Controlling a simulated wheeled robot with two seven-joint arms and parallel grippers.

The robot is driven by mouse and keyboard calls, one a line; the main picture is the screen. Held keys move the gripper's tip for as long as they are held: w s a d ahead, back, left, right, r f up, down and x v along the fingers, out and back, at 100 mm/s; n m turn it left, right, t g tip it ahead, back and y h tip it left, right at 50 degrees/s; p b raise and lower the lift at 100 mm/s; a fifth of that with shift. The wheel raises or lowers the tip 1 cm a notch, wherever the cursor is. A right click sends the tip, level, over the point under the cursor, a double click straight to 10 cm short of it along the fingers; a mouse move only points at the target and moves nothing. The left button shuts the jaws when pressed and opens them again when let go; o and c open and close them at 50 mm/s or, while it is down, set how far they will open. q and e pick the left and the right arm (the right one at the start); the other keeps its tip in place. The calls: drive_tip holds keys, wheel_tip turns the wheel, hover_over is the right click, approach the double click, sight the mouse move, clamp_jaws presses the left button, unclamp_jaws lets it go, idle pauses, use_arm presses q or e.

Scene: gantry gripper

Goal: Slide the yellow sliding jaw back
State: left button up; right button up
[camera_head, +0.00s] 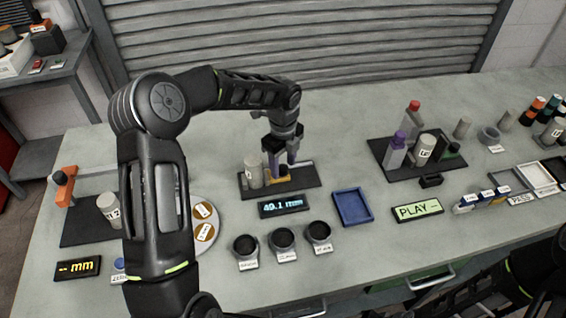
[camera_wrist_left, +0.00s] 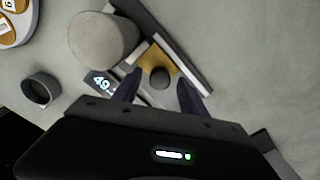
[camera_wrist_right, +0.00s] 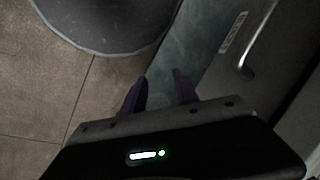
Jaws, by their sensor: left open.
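The yellow sliding jaw (camera_head: 279,180) sits on a dark base plate (camera_head: 309,182) with a grey rail, and a dark round knob (camera_wrist_left: 160,77) stands on it. A grey cylinder (camera_head: 253,171) stands at the left end, beside the yellow jaw (camera_wrist_left: 155,58). My left gripper (camera_head: 280,160) is pointing down over the jaw. In the left wrist view its two fingers (camera_wrist_left: 160,92) are apart, one on each side of the knob; I cannot tell whether they touch it. My right gripper (camera_wrist_right: 160,88) is open and empty, with floor and the bench front below.
A display (camera_head: 283,206) in front of the plate reads about 49.1 mm. Several dark cups (camera_head: 283,239) and a blue tray (camera_head: 353,207) stand nearer the front. Free table lies behind the plate.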

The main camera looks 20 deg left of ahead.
use_arm(q)
clamp_jaws()
idle(0.5)
idle(0.8)
